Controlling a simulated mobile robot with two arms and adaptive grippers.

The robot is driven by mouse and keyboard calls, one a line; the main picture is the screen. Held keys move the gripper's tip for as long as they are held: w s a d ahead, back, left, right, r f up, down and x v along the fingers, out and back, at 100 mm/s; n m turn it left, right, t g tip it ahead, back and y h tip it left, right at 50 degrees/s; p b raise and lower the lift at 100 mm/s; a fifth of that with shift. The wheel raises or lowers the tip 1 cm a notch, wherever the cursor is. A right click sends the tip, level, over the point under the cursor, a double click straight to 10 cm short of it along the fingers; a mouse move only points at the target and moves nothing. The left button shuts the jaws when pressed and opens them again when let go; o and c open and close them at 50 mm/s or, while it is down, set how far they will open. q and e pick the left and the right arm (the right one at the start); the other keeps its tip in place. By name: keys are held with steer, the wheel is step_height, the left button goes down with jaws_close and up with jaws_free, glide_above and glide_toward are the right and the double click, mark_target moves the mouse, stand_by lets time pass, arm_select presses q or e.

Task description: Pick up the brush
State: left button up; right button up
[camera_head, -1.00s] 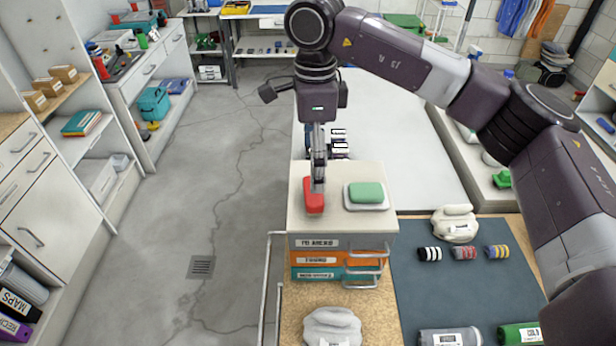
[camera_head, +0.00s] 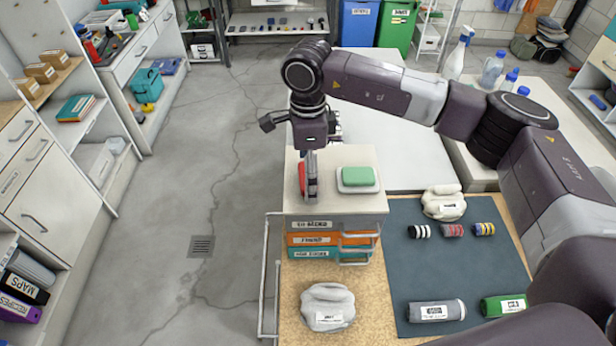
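A red object (camera_head: 302,180), which looks like the brush, lies on top of a small drawer unit (camera_head: 330,204). Its right part is hidden behind my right gripper. My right gripper (camera_head: 311,190) comes down from above on the arm from the right, its fingers seen nearly edge-on. The fingers are at the red object, overlapping it in the view. I cannot tell whether they are closed on it. My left gripper is not in view.
A green block in a white dish (camera_head: 358,180) sits close to the right on the same top. Tape rolls (camera_head: 452,230), cylinders (camera_head: 436,311) and pale cloth-like bundles (camera_head: 328,307) lie on the bench. Open floor (camera_head: 190,200) lies left.

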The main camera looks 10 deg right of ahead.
steer(key=shift+w, duration=0.1)
steer(key=c, duration=1.2)
steer(key=shift+c, duration=0.2)
steer(key=shift+r, duration=0.1)
steer(key=shift+r+b, duration=0.4)
steer(key=shift+r, duration=0.25)
step_height(320, 180, up, 18)
steer(key=b, duration=0.4)
steer(key=shift+r+b, duration=0.25)
steer(key=shift+b, duration=0.05)
